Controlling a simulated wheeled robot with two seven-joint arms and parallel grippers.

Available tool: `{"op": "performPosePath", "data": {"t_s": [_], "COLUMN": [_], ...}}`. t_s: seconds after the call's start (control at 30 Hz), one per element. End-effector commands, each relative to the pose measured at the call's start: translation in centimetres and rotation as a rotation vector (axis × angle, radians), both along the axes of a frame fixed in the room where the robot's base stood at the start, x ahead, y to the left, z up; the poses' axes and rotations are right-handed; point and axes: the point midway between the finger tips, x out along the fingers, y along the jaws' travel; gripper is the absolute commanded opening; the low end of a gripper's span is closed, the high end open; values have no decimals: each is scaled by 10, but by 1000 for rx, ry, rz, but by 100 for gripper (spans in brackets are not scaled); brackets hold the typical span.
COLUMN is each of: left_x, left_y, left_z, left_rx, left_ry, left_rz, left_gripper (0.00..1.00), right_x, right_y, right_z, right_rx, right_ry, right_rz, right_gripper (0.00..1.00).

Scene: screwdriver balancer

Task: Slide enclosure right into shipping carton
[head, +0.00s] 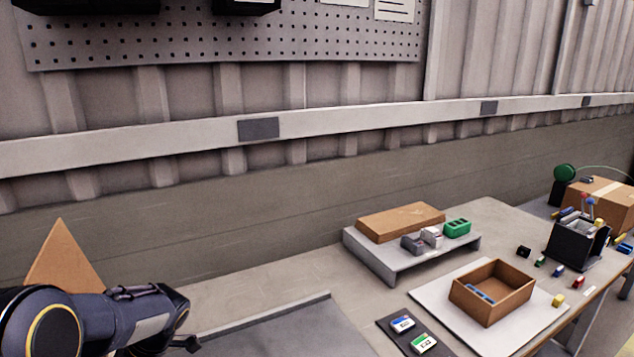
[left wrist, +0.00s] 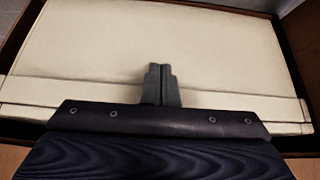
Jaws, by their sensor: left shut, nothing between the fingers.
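My left gripper is shut and empty, its fingers (left wrist: 160,84) showing in the left wrist view against a large cream enclosure (left wrist: 90,50). I cannot tell whether the fingertips touch the enclosure. Brown walls of what looks like the shipping carton (left wrist: 303,45) border it, with dark gaps between at the sides. The near edge is partly hidden by my gripper body. In the head view a brown cardboard flap (head: 63,262) rises behind my left arm at the lower left. My left gripper (head: 188,342) is low there, and the enclosure is not visible. My right gripper is not in view.
A grey bench holds a riser (head: 395,268) with a brown slab and small blocks, a white mat with a brown open box (head: 492,292), and a black tool holder (head: 575,246). A taped carton (head: 604,204) stands far right. A grey edged panel (head: 265,330) lies near my arm.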

Motion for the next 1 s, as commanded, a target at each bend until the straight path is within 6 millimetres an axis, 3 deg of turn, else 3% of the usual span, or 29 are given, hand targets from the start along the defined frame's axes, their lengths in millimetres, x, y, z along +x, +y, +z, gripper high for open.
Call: {"op": "performPosePath", "data": {"t_s": [0.23,0.83,1.0], "left_x": [-14,-8,-7], "left_y": [24,14,13], "left_z": [-1,0,10], "left_rx": [1,5,3], "left_ry": [2,5,2], "left_rz": [4,7,5], "left_gripper": [0,0,0], "right_x": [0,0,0], "right_y": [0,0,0], "right_z": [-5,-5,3], "right_rx": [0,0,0], "right_ry": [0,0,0], "right_rz": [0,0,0], "right_gripper": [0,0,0]}}
